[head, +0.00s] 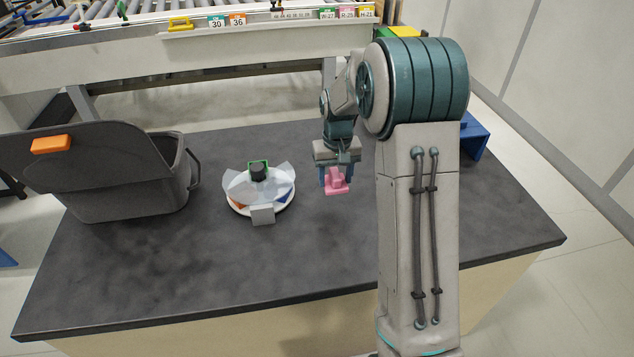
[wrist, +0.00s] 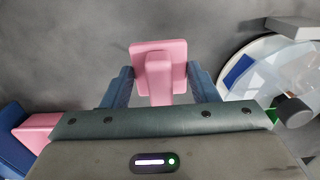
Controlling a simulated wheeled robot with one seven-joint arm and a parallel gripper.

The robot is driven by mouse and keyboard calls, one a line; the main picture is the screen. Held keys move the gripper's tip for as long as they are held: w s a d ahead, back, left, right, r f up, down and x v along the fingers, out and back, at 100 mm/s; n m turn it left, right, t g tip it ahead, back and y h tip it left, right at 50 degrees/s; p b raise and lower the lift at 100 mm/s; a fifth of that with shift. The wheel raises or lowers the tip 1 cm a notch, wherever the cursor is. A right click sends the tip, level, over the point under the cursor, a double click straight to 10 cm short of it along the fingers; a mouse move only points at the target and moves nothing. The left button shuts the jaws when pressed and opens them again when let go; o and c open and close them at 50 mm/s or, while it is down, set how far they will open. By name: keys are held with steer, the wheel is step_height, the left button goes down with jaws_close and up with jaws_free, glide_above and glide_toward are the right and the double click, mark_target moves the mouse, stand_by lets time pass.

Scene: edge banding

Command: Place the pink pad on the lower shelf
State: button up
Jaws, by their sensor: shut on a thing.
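The pink pad (head: 336,187) is a flat square plate with a raised grip block. My gripper (head: 337,176) is shut on that block and holds the pad over the dark table. In the wrist view the pad (wrist: 158,52) shows between the two blue fingers (wrist: 162,86). Whether the pad touches the table is hard to tell. A blue stand (head: 476,136), which may be the shelf, is at the right, mostly hidden behind my arm. In the wrist view a blue piece (wrist: 10,130) shows at the left edge with a pink part (wrist: 38,130) beside it.
A round white dispenser (head: 283,205) with clear flaps and a black knob stands left of my gripper. A grey bin (head: 130,190) with an orange-handled lid (head: 85,160) is at the far left. The front of the dark table (head: 250,275) is clear. A roller conveyor (head: 230,45) runs behind.

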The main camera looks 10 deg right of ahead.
steer(key=w+a+f, duration=0.1)
steer(key=w, duration=0.1)
steer(key=w+a+f, duration=0.2)
steer(key=shift+w+p, duration=0.1)
steer(key=shift+p, duration=0.3)
steer(key=shift+f+p, duration=0.4)
steer(key=shift+f, duration=1.65)
steer(key=shift+f, duration=0.15)
steer(key=o, duration=1)
